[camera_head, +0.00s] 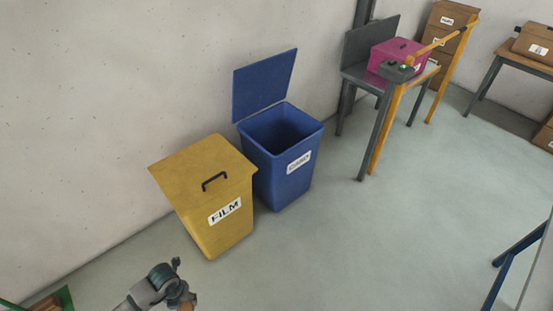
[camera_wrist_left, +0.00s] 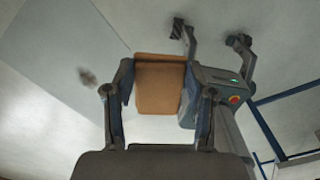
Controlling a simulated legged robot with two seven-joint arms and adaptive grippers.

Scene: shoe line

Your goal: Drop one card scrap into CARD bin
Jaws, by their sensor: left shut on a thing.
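The blue CARD bin (camera_head: 288,165) stands by the wall with its lid (camera_head: 264,84) raised, so its dark inside shows. My left gripper (camera_head: 182,292) is at the bottom edge of the head view, in front of and below the FILM bin, well apart from the CARD bin. A brown card scrap (camera_head: 187,306) shows partly at its tips. In the left wrist view, my left gripper (camera_wrist_left: 160,95) is shut on the flat brown card scrap (camera_wrist_left: 159,82), which sits between its two fingers.
The yellow FILM bin (camera_head: 215,220), lid shut, stands left of the CARD bin. A grey table (camera_head: 357,73) with a magenta box (camera_head: 399,55) is at the back right. A green-edged container (camera_head: 66,296) shows at bottom left. The middle floor (camera_head: 370,230) is clear.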

